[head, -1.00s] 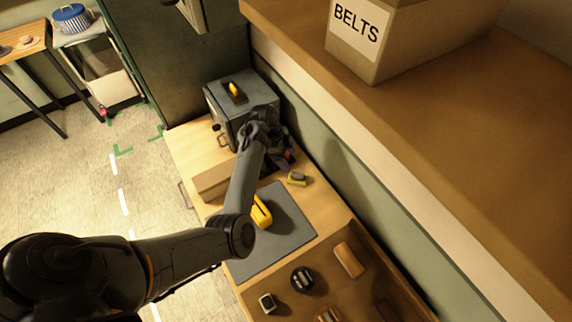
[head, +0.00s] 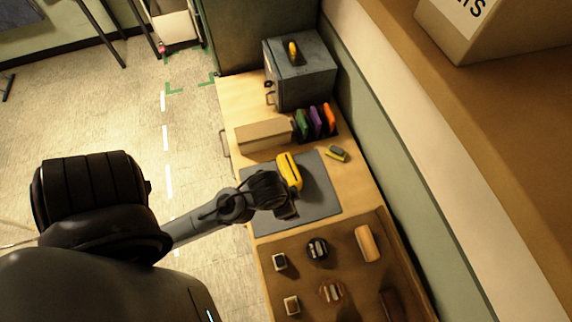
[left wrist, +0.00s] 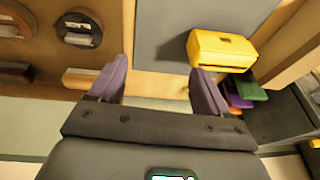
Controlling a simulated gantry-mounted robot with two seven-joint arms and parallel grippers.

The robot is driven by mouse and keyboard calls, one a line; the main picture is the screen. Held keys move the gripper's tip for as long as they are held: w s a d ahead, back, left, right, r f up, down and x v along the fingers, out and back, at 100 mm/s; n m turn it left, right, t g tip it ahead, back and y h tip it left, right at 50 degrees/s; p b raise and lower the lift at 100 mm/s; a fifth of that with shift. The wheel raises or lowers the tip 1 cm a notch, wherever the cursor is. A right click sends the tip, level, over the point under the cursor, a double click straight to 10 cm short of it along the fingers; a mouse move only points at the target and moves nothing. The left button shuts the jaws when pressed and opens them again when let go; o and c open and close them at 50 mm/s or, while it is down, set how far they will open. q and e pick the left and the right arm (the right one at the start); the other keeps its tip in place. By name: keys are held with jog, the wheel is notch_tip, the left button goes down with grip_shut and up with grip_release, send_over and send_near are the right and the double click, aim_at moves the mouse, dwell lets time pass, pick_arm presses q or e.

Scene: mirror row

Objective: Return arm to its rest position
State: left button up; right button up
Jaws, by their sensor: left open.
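My left arm comes in from the left in the head view. Its gripper (head: 288,208) is over the grey mat (head: 315,195), next to a yellow tool-like object (head: 289,172). In the left wrist view the two purple fingers of the gripper (left wrist: 160,66) are apart with nothing between them. The yellow object (left wrist: 222,50) lies to the right, beyond the right finger, and is not held. My right gripper does not show.
A brown tray (head: 346,285) with several small items lies at the bench's near end. A grey metal box (head: 305,80), colored upright pieces (head: 316,121), a tan block (head: 263,135) and a small yellow-grey item (head: 336,153) stand beyond the mat. A shelf (head: 520,130) with a box is at right.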

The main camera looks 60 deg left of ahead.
pick_arm(q)
jog(key=shift+s+d+r+n, duration=0.15)
jog(key=shift+s+d+r, duration=0.15)
jog(key=shift+s+d, duration=0.25)
jog(key=shift+s+d+r+n, duration=0.15)
jog(key=shift+s+d+r, duration=0.1)
jog(key=shift+s+d, duration=0.25)
